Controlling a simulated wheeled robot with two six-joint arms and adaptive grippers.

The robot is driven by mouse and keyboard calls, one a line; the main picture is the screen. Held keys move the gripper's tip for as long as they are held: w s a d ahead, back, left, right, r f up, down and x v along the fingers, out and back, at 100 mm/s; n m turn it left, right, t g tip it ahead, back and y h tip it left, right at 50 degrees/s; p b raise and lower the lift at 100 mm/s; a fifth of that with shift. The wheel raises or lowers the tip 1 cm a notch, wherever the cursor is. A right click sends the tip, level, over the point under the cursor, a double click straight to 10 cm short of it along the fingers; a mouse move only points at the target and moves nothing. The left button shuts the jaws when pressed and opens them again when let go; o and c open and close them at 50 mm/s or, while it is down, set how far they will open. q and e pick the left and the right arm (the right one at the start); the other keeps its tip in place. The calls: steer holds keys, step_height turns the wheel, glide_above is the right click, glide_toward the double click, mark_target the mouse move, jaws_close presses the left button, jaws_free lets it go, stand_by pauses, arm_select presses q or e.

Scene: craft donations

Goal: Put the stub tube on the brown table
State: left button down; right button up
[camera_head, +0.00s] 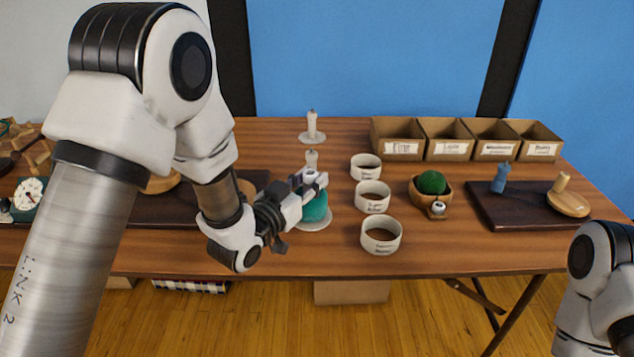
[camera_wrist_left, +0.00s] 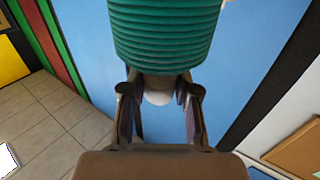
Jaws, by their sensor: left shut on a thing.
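My left gripper (camera_head: 314,184) is over the left middle of the brown table (camera_head: 320,262). It is shut on the white end of a teal ribbed spool (camera_head: 316,208). In the left wrist view the spool (camera_wrist_left: 165,35) stands out beyond the fingers (camera_wrist_left: 160,95), with a pale end between them. In the head view it is over a white round base (camera_head: 315,225); I cannot tell whether they touch. No label shows which thing is the stub tube. My right gripper is out of view.
Three white labelled bowls (camera_head: 381,236) stand right of the gripper. A wooden bowl (camera_head: 431,193) holds a green ball. A white spindle (camera_head: 312,128) stands behind. The front right tabletop is clear.

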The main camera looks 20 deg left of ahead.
mark_target(316, 214)
arm_select(q)
steer(key=f, duration=0.2)
steer(key=shift+w+f, duration=0.25)
steer(key=shift+f, duration=0.05)
steer(key=shift+w, duration=0.2)
steer(key=shift+s+r, duration=0.15)
steer(key=shift+s, duration=0.05)
steer(key=shift+s+b, duration=0.25)
steer(key=shift+b, duration=0.1)
steer(key=shift+w+f+b, duration=0.2)
steer(key=shift+f+b, duration=0.1)
steer(key=shift+f, duration=0.3)
steer(key=c, duration=0.9)
jaws_free()
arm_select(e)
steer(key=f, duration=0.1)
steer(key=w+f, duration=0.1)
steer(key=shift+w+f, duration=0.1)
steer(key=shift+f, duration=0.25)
arm_select(q)
steer(key=shift+o, duration=0.2)
